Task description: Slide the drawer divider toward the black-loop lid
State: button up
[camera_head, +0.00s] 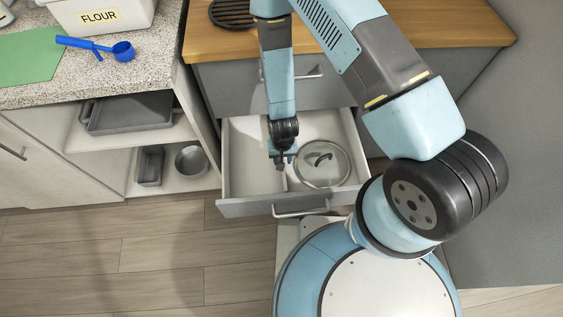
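The drawer (240,207) is pulled open, with a pale inside and a grey front. A thin pale drawer divider (285,184) runs from front to back inside it, and its rear part is hidden behind my gripper. The lid (338,172) is round and glassy with a metal rim and a black loop handle; it lies in the compartment right of the divider. My gripper (283,163) points down into the drawer at the divider, left of the lid. Its fingers are too small to tell whether they are open, shut or touching the divider.
The drawer's left compartment (250,178) looks empty. A wooden counter (350,25) with a black trivet (232,13) is above. At left, a speckled counter (150,75) holds a blue scoop (122,51) and a flour box (105,18); pans sit on shelves below.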

notch_tip(320, 180, up, 10)
dwell(0.6)
jog(key=shift+s+f, duration=0.1)
dwell(0.3)
